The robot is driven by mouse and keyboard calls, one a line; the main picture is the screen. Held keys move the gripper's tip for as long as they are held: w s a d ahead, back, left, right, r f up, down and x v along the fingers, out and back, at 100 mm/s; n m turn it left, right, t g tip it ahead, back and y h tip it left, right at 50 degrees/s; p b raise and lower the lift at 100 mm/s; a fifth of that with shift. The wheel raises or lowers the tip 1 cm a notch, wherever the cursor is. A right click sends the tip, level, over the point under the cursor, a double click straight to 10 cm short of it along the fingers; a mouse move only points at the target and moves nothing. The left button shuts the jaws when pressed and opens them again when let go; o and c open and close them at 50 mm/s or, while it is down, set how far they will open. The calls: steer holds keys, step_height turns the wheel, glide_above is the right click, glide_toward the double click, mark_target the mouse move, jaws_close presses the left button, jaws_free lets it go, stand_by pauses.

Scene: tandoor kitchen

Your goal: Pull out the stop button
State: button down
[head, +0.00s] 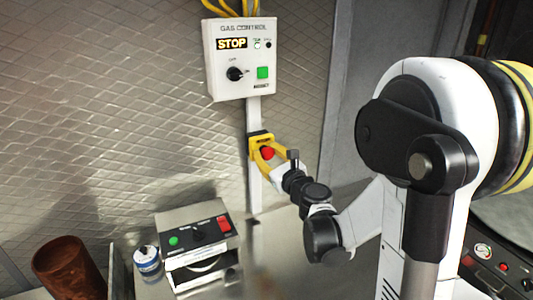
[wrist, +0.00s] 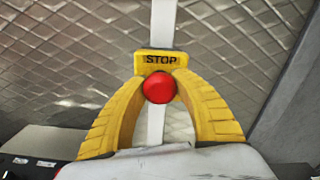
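The red stop button (wrist: 159,88) sits on a yellow housing marked STOP (wrist: 161,58), fixed to a pale vertical strip on the wall. My gripper (wrist: 160,84) has two yellow ribbed fingers, one on each side of the button. Their tips close in to about the button's width and appear to touch its sides. The button's front face shows fully between them. In the head view my gripper (head: 265,153) reaches the yellow housing (head: 258,139) from the lower right, and the red button (head: 268,153) shows between the fingers.
The gas control box (head: 240,60), its display reading STOP, hangs above on the quilted metal wall. Below are a steel appliance (head: 197,242), a small blue-and-white jar (head: 147,262) and a brown cylinder (head: 70,268). The counter right of the appliance is mostly bare.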

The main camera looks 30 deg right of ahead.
steer(key=shift+s, duration=0.15)
stand_by(0.3)
steer(key=shift+s+f+b, duration=0.25)
steer(key=shift+s+b, duration=0.05)
steer(key=shift+s, duration=0.2)
steer(key=c, duration=1.5)
jaws_free()
steer(key=shift+c, duration=0.2)
steer(key=o, duration=0.6)
steer(key=shift+s+r, duration=0.2)
steer(key=shift+s, duration=0.15)
steer(key=shift+s+r, duration=0.1)
steer(key=shift+s, duration=0.1)
steer(key=shift+w, duration=0.35)
steer(key=s, duration=1.2)
